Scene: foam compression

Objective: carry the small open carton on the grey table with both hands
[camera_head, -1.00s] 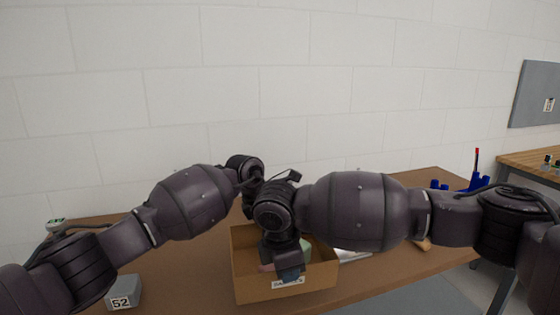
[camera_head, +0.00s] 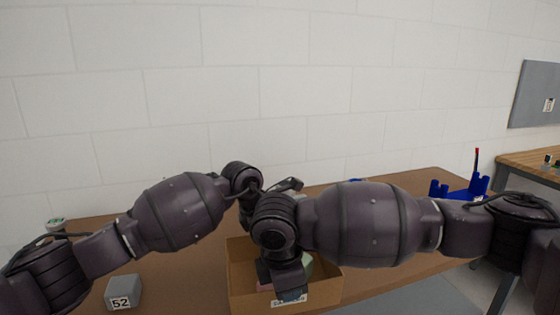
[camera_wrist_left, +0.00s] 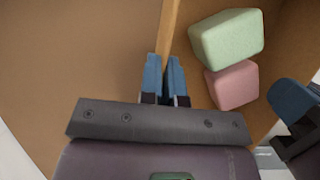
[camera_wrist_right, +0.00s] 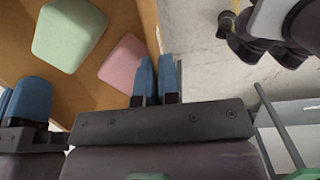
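The small open carton (camera_head: 240,290) is brown cardboard with a label on its near side, at the bottom middle of the head view. A green foam block (camera_wrist_left: 228,38) and a pink foam block (camera_wrist_left: 234,84) lie inside. My left gripper (camera_wrist_left: 166,76) is closed on one carton wall, whose edge runs between its blue fingers; in the head view it is hidden behind my right arm. My right gripper (camera_wrist_right: 157,76) is closed on another wall (camera_wrist_right: 148,22), beside the label in the head view. Whether the carton touches the table cannot be told.
The tabletop (camera_head: 190,265) looks brown. A grey block marked 52 (camera_head: 124,291) stands left of the carton. A blue holder (camera_head: 462,189) stands at the right end. A white block wall rises behind. Some clear tabletop lies between block and carton.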

